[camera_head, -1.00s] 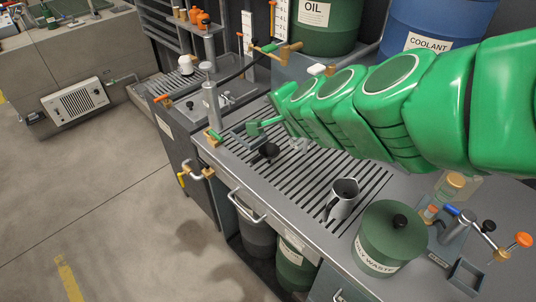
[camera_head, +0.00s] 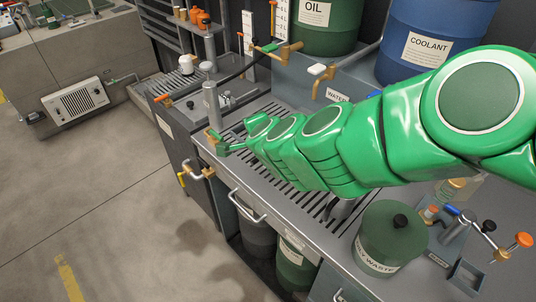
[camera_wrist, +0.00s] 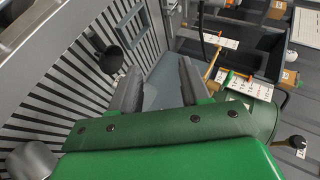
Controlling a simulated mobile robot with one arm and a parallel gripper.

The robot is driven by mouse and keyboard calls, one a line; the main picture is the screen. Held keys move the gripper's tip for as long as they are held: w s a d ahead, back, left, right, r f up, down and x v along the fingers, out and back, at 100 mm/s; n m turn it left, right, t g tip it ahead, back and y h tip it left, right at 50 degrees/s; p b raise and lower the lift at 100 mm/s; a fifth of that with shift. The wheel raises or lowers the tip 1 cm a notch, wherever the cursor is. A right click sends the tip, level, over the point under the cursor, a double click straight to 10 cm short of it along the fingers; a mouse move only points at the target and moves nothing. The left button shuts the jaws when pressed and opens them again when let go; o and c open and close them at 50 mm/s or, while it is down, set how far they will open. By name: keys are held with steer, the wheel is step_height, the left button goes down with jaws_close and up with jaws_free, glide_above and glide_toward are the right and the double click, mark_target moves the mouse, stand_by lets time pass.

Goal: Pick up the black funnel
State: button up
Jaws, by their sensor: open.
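The black funnel (camera_wrist: 112,60) shows in the wrist view as a dark round shape with a narrow stem, on the slatted grate left of my left finger. In the head view my arm hides it. My gripper (camera_wrist: 158,68) is open, with a grey finger on each side and nothing held between them. The funnel lies outside the jaws, and a plain grey surface shows between the fingers. In the head view my gripper end is over the front left of the grate, near a brass fitting; its fingers are hard to make out.
A metal jug (camera_wrist: 30,160) stands on the grate at the wrist view's lower left. A small square frame (camera_wrist: 131,22) lies beyond the funnel. A green waste can (camera_head: 388,240) stands right of the grate. A grey cylinder (camera_head: 211,103) stands at the bench's left end.

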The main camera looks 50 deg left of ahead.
glide_toward(254, 163)
steer(key=x, duration=0.5)
steer(key=shift+a+r, duration=0.1)
steer(key=shift+r, duration=0.1)
steer(key=shift+x, duration=3.9)
steer(key=shift+f, duration=0.2)
steer(key=shift+c, duration=0.3)
steer(key=shift+s, duration=0.1)
jaws_close()
